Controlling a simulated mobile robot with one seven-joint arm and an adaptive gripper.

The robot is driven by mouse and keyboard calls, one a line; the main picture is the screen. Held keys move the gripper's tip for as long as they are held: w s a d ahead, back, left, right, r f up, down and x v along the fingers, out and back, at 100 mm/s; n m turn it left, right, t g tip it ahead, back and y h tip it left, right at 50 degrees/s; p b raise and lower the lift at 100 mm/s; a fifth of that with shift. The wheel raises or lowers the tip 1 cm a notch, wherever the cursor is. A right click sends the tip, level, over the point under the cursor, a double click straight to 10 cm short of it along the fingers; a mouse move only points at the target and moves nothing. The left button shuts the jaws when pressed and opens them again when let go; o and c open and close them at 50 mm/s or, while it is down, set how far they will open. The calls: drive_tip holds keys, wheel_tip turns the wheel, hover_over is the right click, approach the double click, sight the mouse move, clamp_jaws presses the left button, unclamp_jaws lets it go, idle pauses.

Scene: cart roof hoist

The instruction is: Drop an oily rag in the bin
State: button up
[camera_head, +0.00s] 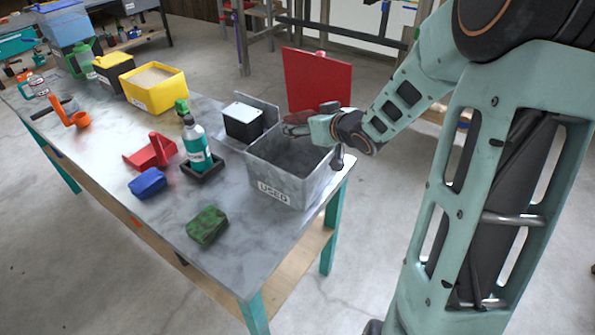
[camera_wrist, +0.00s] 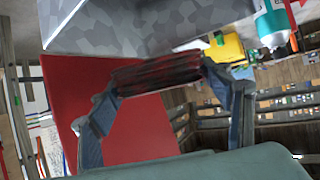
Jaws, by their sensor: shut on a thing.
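My gripper (camera_head: 293,130) is at the far rim of the open grey bin (camera_head: 285,190) labelled USED, near the table's right end. In the wrist view my gripper (camera_wrist: 160,82) is shut on a dark red and black rag (camera_wrist: 155,73), which spans between the two fingers. The rag is hard to make out in the head view. A blue folded bundle (camera_head: 148,182) and a dark green patterned bundle (camera_head: 207,225) lie on the table, left of the bin. The part of the bin's inside that shows looks dark; I cannot tell whether anything lies in it.
A red panel (camera_head: 316,80) stands upright behind the bin. A black box (camera_head: 242,122) with a white top is beside it. A teal bottle (camera_head: 195,140) stands in a black tray, next to a red scoop-like thing (camera_head: 152,152). A yellow bin (camera_head: 155,88) is farther left.

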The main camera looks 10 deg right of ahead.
drive_tip(key=o, duration=1.2)
drive_tip(key=v, duration=1.2)
drive_tip(key=shift+f, duration=0.1)
